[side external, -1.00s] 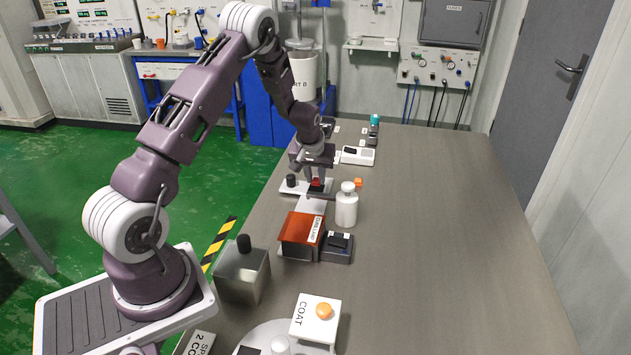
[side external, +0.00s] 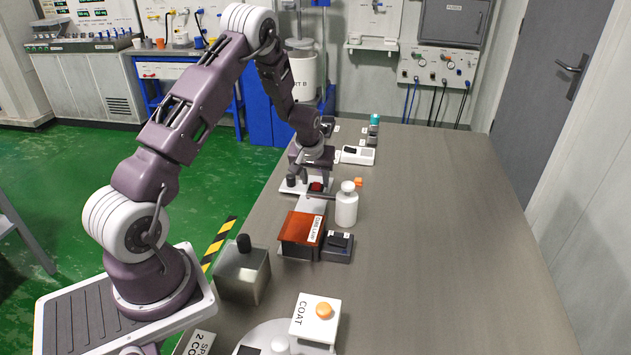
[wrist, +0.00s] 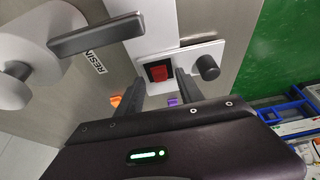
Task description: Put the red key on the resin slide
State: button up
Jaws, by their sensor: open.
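The red key (wrist: 160,73) sits on the black square of a white plate with a black knob, which looks like the resin slide (wrist: 186,57). In the side view the red key (side external: 316,186) shows as a small red patch on that plate (side external: 328,182). My gripper (wrist: 162,80) is open, with one finger on either side of the key in the wrist view. I cannot tell whether the fingers touch it. In the side view the gripper (side external: 313,180) is over the plate, its fingers partly hidden.
A white bottle with a dark spout (side external: 347,207) stands close to the right of the plate. An orange-brown box (side external: 298,232) stands nearer the camera. The right of the table is clear.

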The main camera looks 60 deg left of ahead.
jog(key=s+d+r+m+t+h, duration=0.1)
jog(key=s+d+r, duration=0.3)
jog(key=d+r, duration=0.5)
jog(key=s+d+r+m, duration=0.1)
jog(key=s+d+r, duration=0.3)
jog(key=r, duration=0.8)
jog(key=s+d+r+m+h, duration=0.1)
jog(key=s+d+r+m, duration=0.2)
jog(key=s+d, duration=0.4)
jog(key=s+d+r+m+t+h, duration=0.1)
jog(key=s+d+r+m, duration=0.2)
jog(key=s+d, duration=0.4)
jog(key=s+m, duration=0.1)
jog(key=s, duration=0.7)
jog(key=shift+d+r, duration=0.25)
jog(key=shift+d, duration=0.1)
